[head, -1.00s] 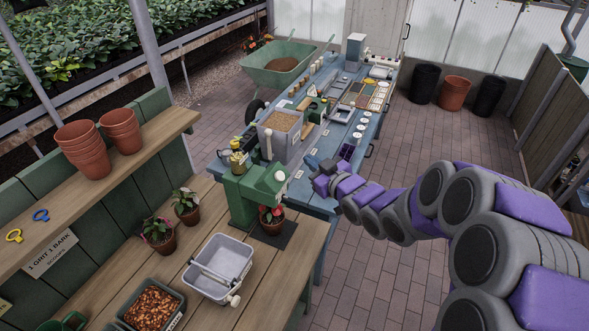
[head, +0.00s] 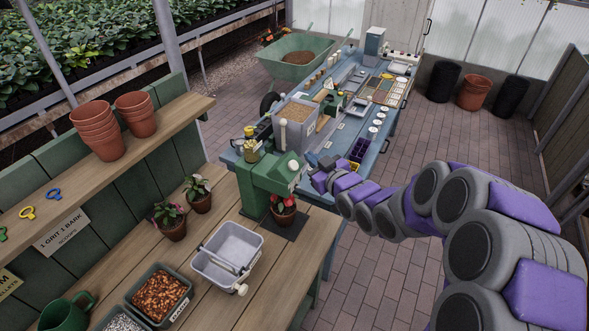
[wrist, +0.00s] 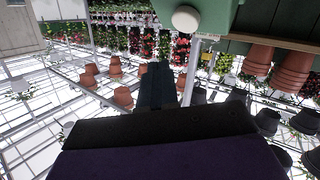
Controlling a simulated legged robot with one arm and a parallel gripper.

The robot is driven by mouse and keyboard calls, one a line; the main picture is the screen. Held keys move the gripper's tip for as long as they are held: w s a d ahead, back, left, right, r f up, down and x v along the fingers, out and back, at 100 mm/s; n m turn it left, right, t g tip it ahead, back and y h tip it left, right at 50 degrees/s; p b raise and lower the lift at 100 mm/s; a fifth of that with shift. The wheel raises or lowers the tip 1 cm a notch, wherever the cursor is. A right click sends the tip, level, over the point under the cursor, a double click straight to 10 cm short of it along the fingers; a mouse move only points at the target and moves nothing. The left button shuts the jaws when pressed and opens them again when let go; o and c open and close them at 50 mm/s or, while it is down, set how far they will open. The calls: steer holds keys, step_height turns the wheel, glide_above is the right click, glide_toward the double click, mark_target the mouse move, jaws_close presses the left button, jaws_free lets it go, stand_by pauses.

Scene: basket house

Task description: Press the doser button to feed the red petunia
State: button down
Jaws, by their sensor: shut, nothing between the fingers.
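The green doser (head: 262,178) stands on the wooden bench in the head view. Its round cream button (head: 293,165) is on the upper right of its head, and it shows large at the top of the wrist view (wrist: 186,18). The red petunia (head: 283,201) stands in a terracotta pot under the doser's head, on a dark mat (head: 291,229). My gripper (head: 320,181) is just right of the doser, apart from the button. In the wrist view my dark fingers (wrist: 157,84) are together and empty, below the button in the picture.
Two other potted plants (head: 171,221) (head: 199,194) stand left of the doser. A grey tub (head: 227,257) and a bark tray (head: 158,294) are in front. A blue table (head: 362,128) with trays lies behind. Paved floor (head: 385,255) is open at right.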

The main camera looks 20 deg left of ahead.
steer(key=shift+a+f+b, duration=0.5)
steer(key=shift+a+f, duration=0.75)
steer(key=shift+a, duration=0.05)
steer(key=shift+a+f, duration=0.65)
stand_by(2.4)
steer(key=shift+d+r, duration=0.65)
steer(key=shift+r, duration=0.1)
steer(key=d+r+p, duration=0.2)
steer(key=d+r, duration=0.1)
steer(key=shift+s+d+r+p, duration=0.15)
steer(key=shift+d+r+p, duration=0.1)
steer(key=shift+d+p, duration=0.1)
stand_by(0.4)
stand_by(0.6)
